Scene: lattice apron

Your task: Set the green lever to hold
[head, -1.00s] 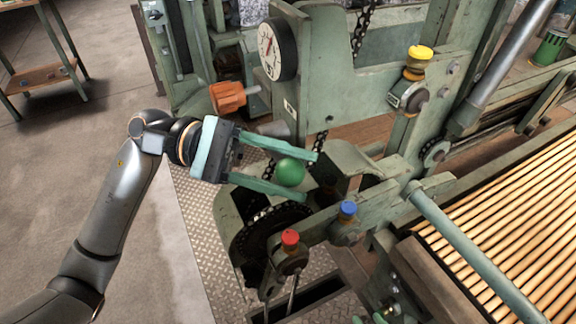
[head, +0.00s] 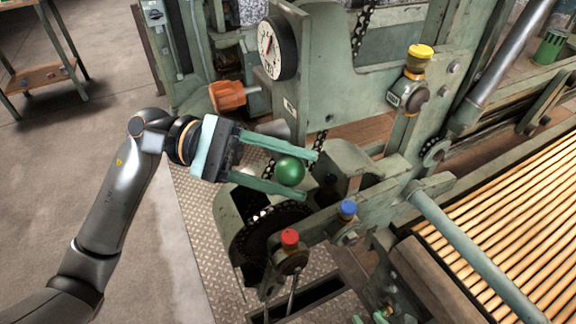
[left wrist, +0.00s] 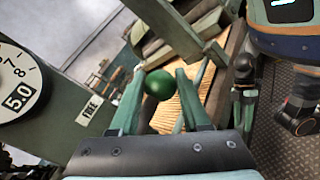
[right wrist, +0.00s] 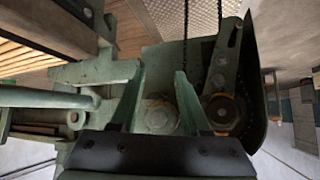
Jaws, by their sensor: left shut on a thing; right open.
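The green lever ends in a round green knob (head: 290,171), near the middle of the head view. My left gripper (head: 308,178) is shut on this knob, with a finger on either side of it. In the left wrist view the knob (left wrist: 158,84) shows between the fingers of my left gripper (left wrist: 163,76). The lever's shaft is hidden. A plate reading FREE (left wrist: 90,108) is on the green frame left of the knob; no hold mark can be read. My right gripper (right wrist: 158,72) is open and empty, facing the green machine side.
A dial gauge (head: 278,48) and an orange handle (head: 228,96) are close to my left gripper. Red (head: 289,238), blue (head: 347,208) and yellow (head: 420,52) knobs stand on the machine. A slatted apron (head: 510,235) lies at right. Open floor is at left.

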